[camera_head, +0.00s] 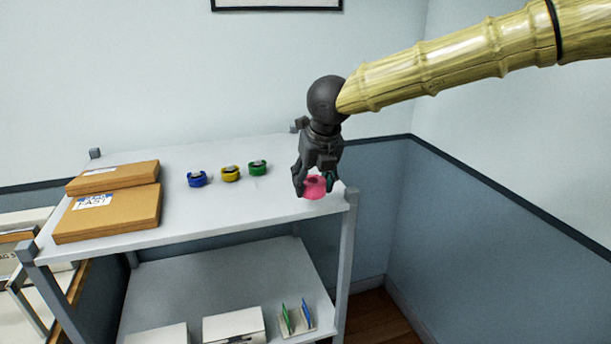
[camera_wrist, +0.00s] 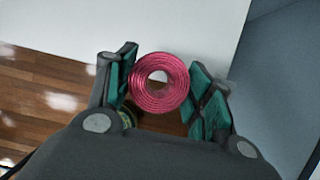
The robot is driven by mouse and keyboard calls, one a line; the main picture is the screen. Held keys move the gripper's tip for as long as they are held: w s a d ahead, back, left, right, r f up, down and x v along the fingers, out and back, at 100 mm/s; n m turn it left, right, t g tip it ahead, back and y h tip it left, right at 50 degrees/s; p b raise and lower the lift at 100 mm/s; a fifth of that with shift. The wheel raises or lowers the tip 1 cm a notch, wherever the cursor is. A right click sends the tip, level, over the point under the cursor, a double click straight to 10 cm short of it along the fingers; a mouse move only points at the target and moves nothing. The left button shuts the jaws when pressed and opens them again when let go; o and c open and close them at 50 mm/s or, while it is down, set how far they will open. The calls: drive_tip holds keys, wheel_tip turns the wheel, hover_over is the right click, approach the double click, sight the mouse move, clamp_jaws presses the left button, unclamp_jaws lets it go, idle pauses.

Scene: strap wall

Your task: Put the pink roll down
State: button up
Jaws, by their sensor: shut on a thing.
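The pink roll (camera_head: 315,189) is between the fingers of my gripper (camera_head: 315,187), near the right end of the grey shelf top (camera_head: 240,208). In the wrist view the pink roll (camera_wrist: 160,83) shows its round face and open hole, with the green finger pads of my gripper (camera_wrist: 163,85) on both sides. My gripper is shut on the roll and points down. The fingers hide part of the roll in the head view. I cannot tell whether the roll touches the shelf top.
Blue (camera_head: 197,179), yellow (camera_head: 230,174) and green (camera_head: 257,168) rolls stand in a row on the shelf top. Two brown boxes (camera_head: 110,212) lie at its left. Bare shelf lies between the rolls and the front edge.

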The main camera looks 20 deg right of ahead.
drive_tip(key=w, duration=0.2)
drive_tip(key=w+p, duration=0.1)
drive_tip(key=w, duration=0.2)
drive_tip(key=w+d+p, duration=0.1)
drive_tip(key=w, duration=0.1)
drive_tip(key=shift+w+f, duration=0.25)
drive_tip(key=shift+w, duration=0.05)
drive_tip(key=shift+f+p, duration=0.95)
drive_tip(key=shift+f, duration=0.9)
drive_tip(key=shift+f, duration=0.15)
drive_tip(key=o, duration=1.1)
drive_tip(key=shift+c, duration=0.2)
drive_tip(key=b+v, duration=0.2)
drive_tip(key=v, duration=1)
drive_tip(key=shift+b, duration=0.4)
